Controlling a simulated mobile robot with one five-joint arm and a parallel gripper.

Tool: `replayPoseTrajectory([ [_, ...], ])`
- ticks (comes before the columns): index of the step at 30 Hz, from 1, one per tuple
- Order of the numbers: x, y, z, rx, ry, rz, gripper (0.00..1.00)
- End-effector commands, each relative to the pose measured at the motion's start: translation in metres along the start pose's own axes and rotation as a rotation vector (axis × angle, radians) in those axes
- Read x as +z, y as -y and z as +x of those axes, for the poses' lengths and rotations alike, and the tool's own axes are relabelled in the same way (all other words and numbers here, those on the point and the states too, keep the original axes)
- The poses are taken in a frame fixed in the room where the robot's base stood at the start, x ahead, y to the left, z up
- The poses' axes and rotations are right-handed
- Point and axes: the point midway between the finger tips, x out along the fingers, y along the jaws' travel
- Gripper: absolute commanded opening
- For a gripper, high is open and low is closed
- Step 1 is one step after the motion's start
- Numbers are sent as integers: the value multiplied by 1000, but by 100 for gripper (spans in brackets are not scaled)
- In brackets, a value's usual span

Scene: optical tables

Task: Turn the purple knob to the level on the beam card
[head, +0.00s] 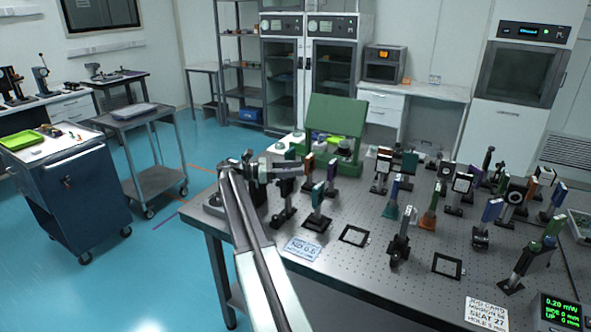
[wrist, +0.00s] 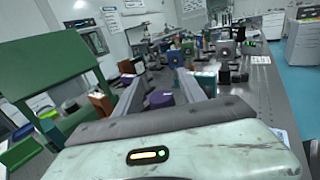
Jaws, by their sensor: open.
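A purple knob-like piece (wrist: 161,99) shows in the wrist view, in the gap between my two fingers, with space on both sides. My gripper (wrist: 160,80) is open and nothing is clamped in it. In the head view my gripper (head: 290,166) is over the near left part of the optical table, beside dark post mounts. I cannot pick out the knob for sure there. A blue-edged card (head: 302,248) lies on the table's front left; its small print is hard to read.
The optical table (head: 345,275) bears several post-mounted optics close together. A green panel (head: 335,125) stands behind my gripper. Two black square frames (head: 355,236) (head: 448,265) lie flat. A display (head: 562,312) reads 0.20 mW.

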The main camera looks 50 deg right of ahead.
Motion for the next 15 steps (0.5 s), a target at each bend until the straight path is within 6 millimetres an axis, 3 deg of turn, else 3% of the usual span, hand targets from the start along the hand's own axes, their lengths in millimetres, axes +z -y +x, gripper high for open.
replayPoseTrajectory([
  [5,0,-1,-23,2,0,0,48],
  [12,0,-2,-69,2,1,0,48],
  [15,0,-1,-76,1,1,0,48],
])
